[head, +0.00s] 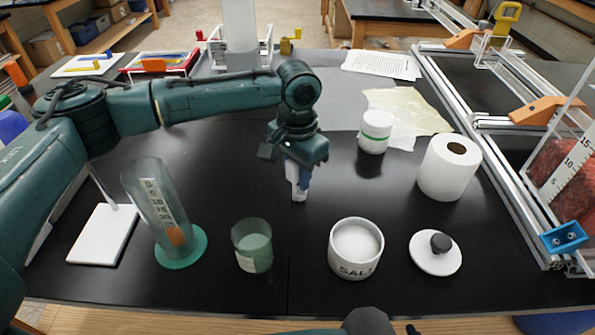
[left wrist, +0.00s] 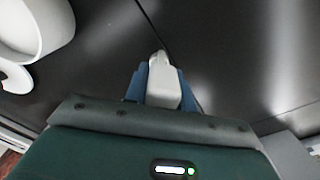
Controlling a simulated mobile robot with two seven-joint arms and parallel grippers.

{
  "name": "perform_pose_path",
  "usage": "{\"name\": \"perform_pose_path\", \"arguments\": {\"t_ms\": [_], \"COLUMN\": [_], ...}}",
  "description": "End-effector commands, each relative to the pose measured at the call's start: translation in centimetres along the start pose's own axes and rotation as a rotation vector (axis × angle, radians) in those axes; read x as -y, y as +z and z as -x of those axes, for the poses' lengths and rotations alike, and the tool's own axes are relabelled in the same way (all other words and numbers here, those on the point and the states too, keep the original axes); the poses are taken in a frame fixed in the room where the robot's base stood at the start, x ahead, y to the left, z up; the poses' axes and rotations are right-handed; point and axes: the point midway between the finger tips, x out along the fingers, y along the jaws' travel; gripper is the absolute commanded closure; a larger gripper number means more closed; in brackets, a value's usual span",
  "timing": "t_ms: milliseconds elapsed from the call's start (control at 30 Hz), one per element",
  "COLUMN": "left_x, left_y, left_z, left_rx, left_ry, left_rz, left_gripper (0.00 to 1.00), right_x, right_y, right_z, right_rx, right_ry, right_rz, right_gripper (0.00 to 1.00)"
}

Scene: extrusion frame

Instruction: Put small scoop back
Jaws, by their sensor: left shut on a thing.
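My left gripper (head: 299,181) is shut on the small scoop (head: 298,193), a small white piece. It points down over the middle of the black table, behind the jars. Whether the scoop's tip touches the table, I cannot tell. In the left wrist view, the white scoop (left wrist: 163,82) sits between the blue fingers of the gripper (left wrist: 160,88). The white salt jar (head: 356,249) stands open at the front, with white salt inside. Its round lid (head: 436,254) with a dark knob lies to its right. My right gripper is not in view.
A green-tinted beaker (head: 252,247) and a tilted clear cylinder (head: 158,205) stand at the left front. A white stand base (head: 101,235) is further left. A white jar with a green band (head: 376,132) and a paper roll (head: 449,168) stand right. An aluminium frame (head: 470,150) borders the right side.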

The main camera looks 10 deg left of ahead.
Motion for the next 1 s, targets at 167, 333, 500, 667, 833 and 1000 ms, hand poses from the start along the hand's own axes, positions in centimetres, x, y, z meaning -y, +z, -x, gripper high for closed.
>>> {"name": "perform_pose_path", "arguments": {"t_ms": [167,333,500,667,833,1000], "left_x": [0.0,0.0,0.0,0.0,0.0,0.0], "left_y": [0.0,0.0,0.0,0.0,-0.1,-0.1], "left_z": [-0.2,-0.2,-0.2,-0.1,1.9,5.5], "left_rx": [0.000,0.000,0.000,-0.001,-0.004,-0.004], "left_ry": [0.000,0.000,0.000,-0.001,-0.001,0.000], "left_rz": [0.000,0.000,0.000,0.000,0.000,0.000], "left_gripper": [0.72,0.58,0.53,0.53,0.53,0.53], "right_x": [-0.1,-0.2,-0.2,-0.2,-0.1,0.0], "right_y": [-0.3,-0.3,-0.3,-0.2,-0.1,-0.2], "right_z": [0.0,-0.1,-0.1,-0.2,-0.2,-0.2], "right_rx": [-0.004,-0.005,-0.004,-0.004,-0.006,-0.012], "right_ry": [0.002,0.003,0.003,0.003,0.002,-0.001], "right_rz": [0.001,0.002,0.002,0.002,0.001,0.001], "right_gripper": [0.64,0.64,0.64,0.64,0.64,0.64]}}
